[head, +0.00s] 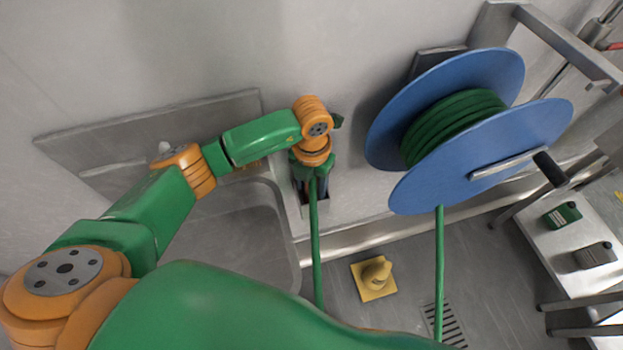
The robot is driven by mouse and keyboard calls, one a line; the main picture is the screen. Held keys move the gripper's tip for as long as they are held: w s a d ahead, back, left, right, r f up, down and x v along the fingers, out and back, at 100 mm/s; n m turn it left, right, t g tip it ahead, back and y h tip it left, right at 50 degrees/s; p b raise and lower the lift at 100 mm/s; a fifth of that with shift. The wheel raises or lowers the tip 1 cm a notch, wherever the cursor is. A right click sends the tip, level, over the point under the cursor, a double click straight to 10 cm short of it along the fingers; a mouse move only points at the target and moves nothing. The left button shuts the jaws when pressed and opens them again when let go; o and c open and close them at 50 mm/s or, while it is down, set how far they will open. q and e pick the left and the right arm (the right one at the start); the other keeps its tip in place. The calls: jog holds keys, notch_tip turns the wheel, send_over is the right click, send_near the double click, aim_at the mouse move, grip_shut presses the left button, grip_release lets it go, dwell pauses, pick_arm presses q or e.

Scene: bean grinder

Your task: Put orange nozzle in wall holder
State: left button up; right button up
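My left arm reaches in from the left. Its gripper (312,182) points down beside the wall, to the left of the hose reel. The green hose (316,250) runs up from below to this gripper. The orange nozzle cannot be made out; the wrist and gripper cover the hose's upper end. A small grey bracket with a dark inside (315,212), possibly the wall holder, shows just under the gripper, partly behind the hose. Whether the fingers are open or shut on the nozzle is not visible. My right gripper is out of view.
A blue hose reel (472,180) with wound green hose stands right of the gripper, and a hose length hangs from it. A metal sink (225,230) is at the left. A metal bench (590,220) is at right.

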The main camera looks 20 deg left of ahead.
pick_arm(q)
jog(key=shift+r, duration=0.4)
notch_tip(320, 180, up, 10)
jog(key=shift+r+b, duration=0.1)
jog(key=shift+b, duration=1.1)
jog(key=shift+r, duration=0.65)
